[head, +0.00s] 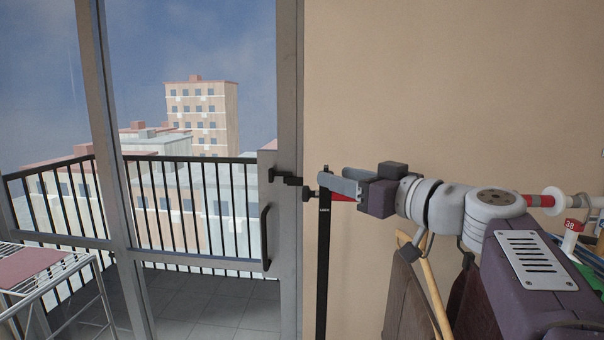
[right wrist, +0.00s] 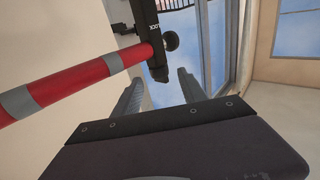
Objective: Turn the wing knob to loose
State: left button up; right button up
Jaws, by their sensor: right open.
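A dark knob (head: 308,195), apparently the wing knob, sticks out left of a black upright bar (head: 323,260) by the door frame. In the right wrist view the knob (right wrist: 171,40) looks rounded; its wings cannot be made out. It sits beside the black bar's labelled head (right wrist: 150,30), where a red pole with grey bands (right wrist: 85,75) ends. My right gripper (head: 333,179) is open and empty, pointing left, close to the bar's upper part. In the right wrist view the knob lies beyond the fingertips (right wrist: 162,76), apparently apart from them. My left gripper is out of view.
The glass door has a black latch (head: 285,178) and a dark pull handle (head: 266,237) just left of the knob. A drying rack (head: 55,285) stands at the lower left. Bags (head: 405,295) and a wooden handle (head: 436,290) hang below my right arm, against the beige wall.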

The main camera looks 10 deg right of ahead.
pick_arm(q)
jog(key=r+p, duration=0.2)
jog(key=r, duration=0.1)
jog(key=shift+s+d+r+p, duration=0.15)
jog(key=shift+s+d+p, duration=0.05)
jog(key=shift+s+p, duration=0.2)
pick_arm(e)
jog(key=x, duration=0.7)
jog(key=shift+w, duration=0.15)
jog(key=shift+w+a, duration=0.1)
grip_shut()
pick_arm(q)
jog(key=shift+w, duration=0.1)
